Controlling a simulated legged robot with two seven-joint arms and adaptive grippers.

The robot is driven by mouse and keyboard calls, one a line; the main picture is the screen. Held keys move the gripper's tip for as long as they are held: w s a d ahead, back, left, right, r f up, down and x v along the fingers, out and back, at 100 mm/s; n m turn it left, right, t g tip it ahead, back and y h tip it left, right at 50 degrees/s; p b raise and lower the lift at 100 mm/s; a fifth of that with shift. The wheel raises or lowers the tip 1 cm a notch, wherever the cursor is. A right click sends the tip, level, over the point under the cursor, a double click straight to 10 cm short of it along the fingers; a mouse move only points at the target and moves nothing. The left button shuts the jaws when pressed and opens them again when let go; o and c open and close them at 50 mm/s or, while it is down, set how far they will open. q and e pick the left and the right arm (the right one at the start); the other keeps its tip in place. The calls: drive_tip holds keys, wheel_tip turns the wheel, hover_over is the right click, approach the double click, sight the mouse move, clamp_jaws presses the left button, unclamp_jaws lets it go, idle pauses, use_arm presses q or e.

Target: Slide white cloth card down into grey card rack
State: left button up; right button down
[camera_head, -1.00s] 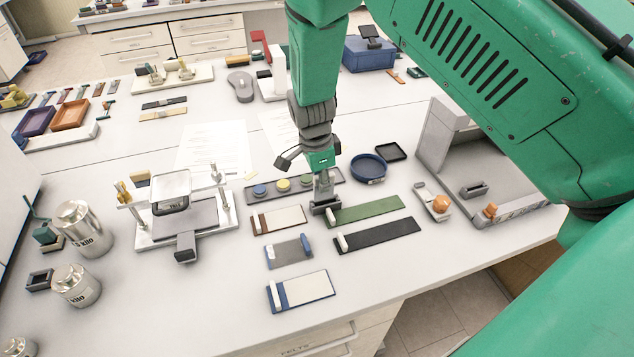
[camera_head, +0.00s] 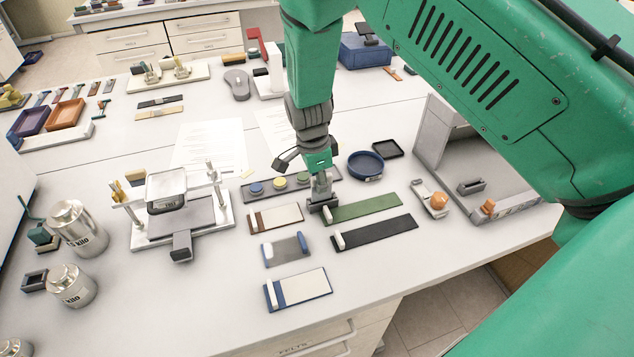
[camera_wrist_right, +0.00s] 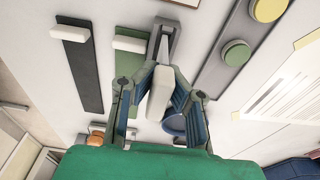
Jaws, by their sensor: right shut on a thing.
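My right gripper (camera_head: 321,190) points down over a small dark grey rack (camera_head: 322,205) near the middle of the table. In the right wrist view the gripper (camera_wrist_right: 160,88) is shut on a pale, whitish card (camera_wrist_right: 159,98), held between its blue-padded fingers. The grey rack (camera_wrist_right: 166,38) shows just beyond the card's far end. I cannot tell whether the card's lower edge is in the rack's slot. In the head view the card is too small and hidden by the fingers to make out. My left gripper is not in view.
A green board (camera_head: 362,208) and a black board (camera_head: 375,231) lie close to the right of the rack. A strip with round coloured pads (camera_head: 280,186) and a blue round dish (camera_head: 366,166) lie behind. A brown-and-white board (camera_head: 277,218) lies front left. A grey box-like stand (camera_head: 440,140) is at right.

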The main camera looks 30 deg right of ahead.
drive_tip(key=shift+d+r, duration=0.2)
drive_tip(key=shift+r, duration=0.05)
drive_tip(key=shift+a, duration=0.35)
drive_tip(key=shift+d+p, duration=0.15)
drive_tip(key=shift+p, duration=0.15)
drive_tip(key=shift+d, duration=0.4)
drive_tip(key=shift+a, duration=0.3)
drive_tip(key=shift+d+p, duration=0.1)
drive_tip(key=shift+p, duration=0.3)
idle(0.3)
drive_tip(key=shift+f+b, duration=0.85)
drive_tip(key=shift+f, duration=0.5)
